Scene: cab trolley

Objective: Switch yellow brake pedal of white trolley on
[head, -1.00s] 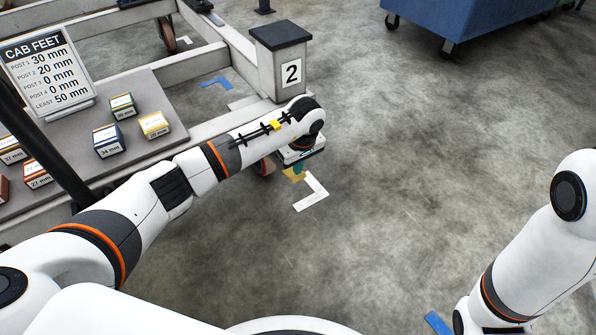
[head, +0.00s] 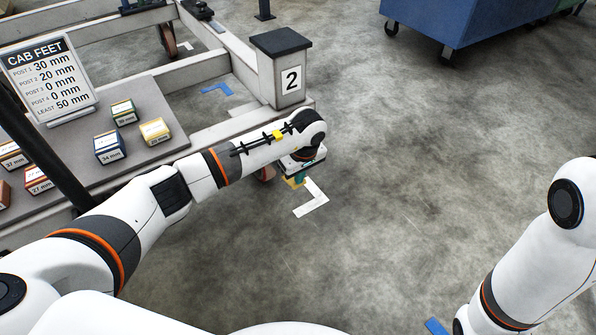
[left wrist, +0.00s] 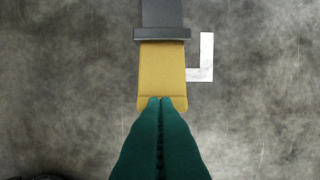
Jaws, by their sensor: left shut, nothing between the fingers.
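The white trolley (head: 208,136) stands on the left, with a corner post marked 2. Its yellow brake pedal (head: 291,183) shows by the caster below that post, partly hidden by my left gripper. In the left wrist view the pedal (left wrist: 162,72) is a flat yellow plate extending from a dark grey bracket. My left gripper (head: 299,178) is shut and empty, pointing down. In the left wrist view its green fingertips (left wrist: 160,101) overlap the pedal's outer end; I cannot tell whether they touch it. My right gripper is out of view; only the right arm shows.
A white L-shaped floor mark (head: 313,199) lies just right of the pedal. A grey deck (head: 75,135) on the trolley carries small labelled boxes and a CAB FEET sign (head: 45,75). A blue cart (head: 450,22) stands at the back. The floor between is clear.

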